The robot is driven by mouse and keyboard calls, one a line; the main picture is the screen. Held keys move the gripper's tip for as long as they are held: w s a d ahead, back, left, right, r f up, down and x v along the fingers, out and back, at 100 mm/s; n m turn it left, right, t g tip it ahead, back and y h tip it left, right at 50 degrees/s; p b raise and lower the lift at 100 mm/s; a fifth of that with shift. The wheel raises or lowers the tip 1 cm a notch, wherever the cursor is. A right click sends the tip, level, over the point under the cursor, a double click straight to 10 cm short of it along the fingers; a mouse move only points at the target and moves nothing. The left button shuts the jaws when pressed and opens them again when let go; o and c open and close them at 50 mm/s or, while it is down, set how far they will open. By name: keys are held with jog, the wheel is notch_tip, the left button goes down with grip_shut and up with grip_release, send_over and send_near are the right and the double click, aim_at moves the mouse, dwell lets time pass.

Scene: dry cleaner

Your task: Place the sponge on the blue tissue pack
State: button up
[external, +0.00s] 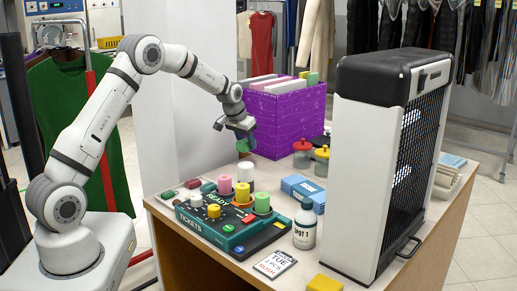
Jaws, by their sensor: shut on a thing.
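The blue tissue pack (303,190) lies on the table behind the white bottle, right of the green ticket machine. A yellow block (324,284) that looks like the sponge lies at the table's front edge, partly cut off by the picture's bottom. My gripper (241,136) is shut on a small green thing (243,146), held up in front of the purple box. I cannot tell what the green thing is. My gripper is above and left of the tissue pack, far from the yellow block.
The ticket machine (230,222) bears several coloured spools. The white bottle (304,226) stands in front of the tissue pack. A tall black-and-white heater-like unit (364,170) blocks the right side. Red and yellow jars (302,150) stand behind, beside the purple box (287,120). A ticket card (272,264) lies in front.

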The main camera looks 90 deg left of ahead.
jog(key=shift+r, duration=0.4)
jog(key=shift+w+d+r, duration=0.15)
jog(key=shift+w+d, duration=0.05)
jog(key=shift+w, duration=0.15)
jog(key=w+d+r+m+p, duration=0.1)
jog(key=w+d+r+m, duration=0.15)
jog(key=w+d, duration=0.75)
jog(key=m+t+h+p, duration=0.1)
jog(key=m+h+p, duration=0.1)
jog(key=m, duration=0.1)
send_over(312, 186)
jog(key=s, duration=0.1)
jog(key=shift+n, duration=0.25)
jog(key=f, duration=0.2)
jog(key=d+f, duration=0.1)
jog(key=f, duration=0.1)
jog(key=shift+s, duration=0.15)
jog(key=shift+y, duration=0.3)
jog(key=shift+f, duration=2.4)
jog(key=o, duration=0.9)
jog(key=shift+o, duration=0.2)
jog(key=shift+r, duration=0.1)
